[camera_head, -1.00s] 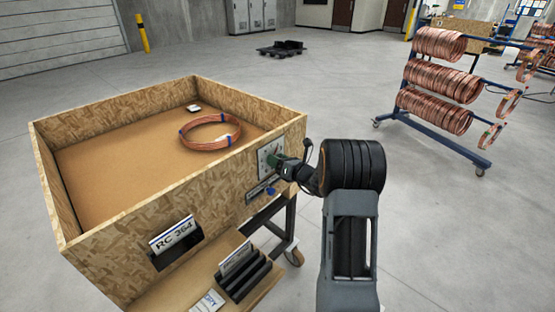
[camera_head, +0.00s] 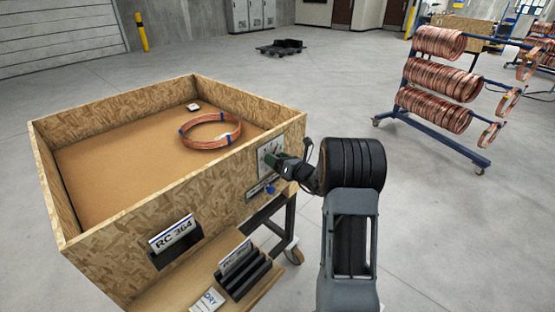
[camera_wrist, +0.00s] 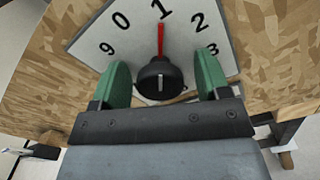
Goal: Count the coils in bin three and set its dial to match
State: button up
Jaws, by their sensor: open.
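The wooden bin (camera_head: 110,220) stands at the left in the head view. One copper coil (camera_head: 210,132) with blue bands lies on its floor. The white dial plate (camera_head: 267,158) is on the bin's right front wall; it also shows in the wrist view (camera_wrist: 106,34). Its black knob (camera_wrist: 158,82) has a red pointer that points at the 1. Numbers 9, 0, 1, 2 and 3 can be read. My gripper (camera_wrist: 160,80) is open, with one green finger on each side of the knob. I cannot tell if either finger touches it.
A small white item (camera_head: 193,107) lies in the bin's far corner. A card reading RC 364 (camera_head: 172,235) sits on the front wall. A shelf with a black card rack (camera_head: 243,273) is below. A rack of copper coils (camera_head: 440,80) stands at the right. The floor between is clear.

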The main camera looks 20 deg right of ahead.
jog(key=b+v, duration=0.1)
jog(key=v, duration=1.2)
jog(key=shift+s, duration=0.3)
jog(key=shift+d, duration=0.1)
